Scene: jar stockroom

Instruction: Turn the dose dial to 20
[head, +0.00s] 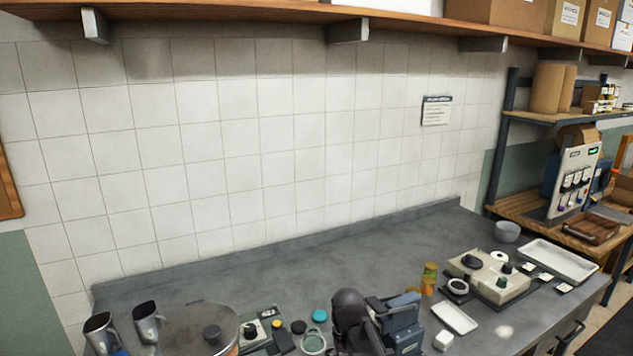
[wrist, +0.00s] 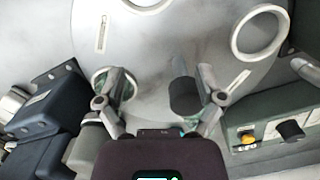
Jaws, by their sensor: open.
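In the wrist view my gripper (wrist: 160,98) is open, with its two fingers spread over a large round grey plate (wrist: 150,50). A dark cylindrical knob (wrist: 185,97) shows between the fingers, close to the right finger; I cannot tell whether they touch. A green panel (wrist: 258,112) at the right carries a black dial (wrist: 290,130) and a yellow button (wrist: 248,140). No scale or number is readable, so I cannot tell which knob is the dose dial or its setting.
In the wrist view, dark blue blocks (wrist: 45,105) stand left of the plate. In the head view, a round lidded vessel (head: 180,330), metal cups (head: 147,322) and a beige knobbed unit (head: 515,285) stand on the grey counter. The counter's back middle (head: 300,265) is clear.

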